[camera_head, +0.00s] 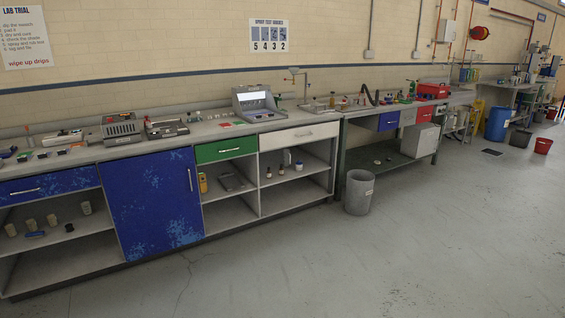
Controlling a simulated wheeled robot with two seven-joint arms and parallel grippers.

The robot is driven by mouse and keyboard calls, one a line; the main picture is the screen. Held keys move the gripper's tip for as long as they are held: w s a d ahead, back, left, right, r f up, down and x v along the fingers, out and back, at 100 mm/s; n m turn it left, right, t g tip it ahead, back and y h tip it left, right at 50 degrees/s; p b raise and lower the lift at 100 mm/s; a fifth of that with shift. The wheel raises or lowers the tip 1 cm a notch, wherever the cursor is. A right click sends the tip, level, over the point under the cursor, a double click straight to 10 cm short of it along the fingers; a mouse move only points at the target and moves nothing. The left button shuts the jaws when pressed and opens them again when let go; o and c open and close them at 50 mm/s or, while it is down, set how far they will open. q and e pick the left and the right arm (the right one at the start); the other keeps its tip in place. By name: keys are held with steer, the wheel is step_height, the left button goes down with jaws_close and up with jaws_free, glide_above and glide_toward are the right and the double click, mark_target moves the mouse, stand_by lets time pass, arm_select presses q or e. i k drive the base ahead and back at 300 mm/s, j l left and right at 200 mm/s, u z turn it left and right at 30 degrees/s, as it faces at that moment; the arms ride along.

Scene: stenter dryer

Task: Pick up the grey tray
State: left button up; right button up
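Neither of my grippers shows in the head view.
A long bench (150,158) runs along the wall, with equipment on top. A blue cabinet door (152,204) is shut left of the shelf. A grey bin (358,192) stands on the floor at the right. The floor in front is clear.

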mark_target(231, 182)
steer(key=i, duration=2.85)
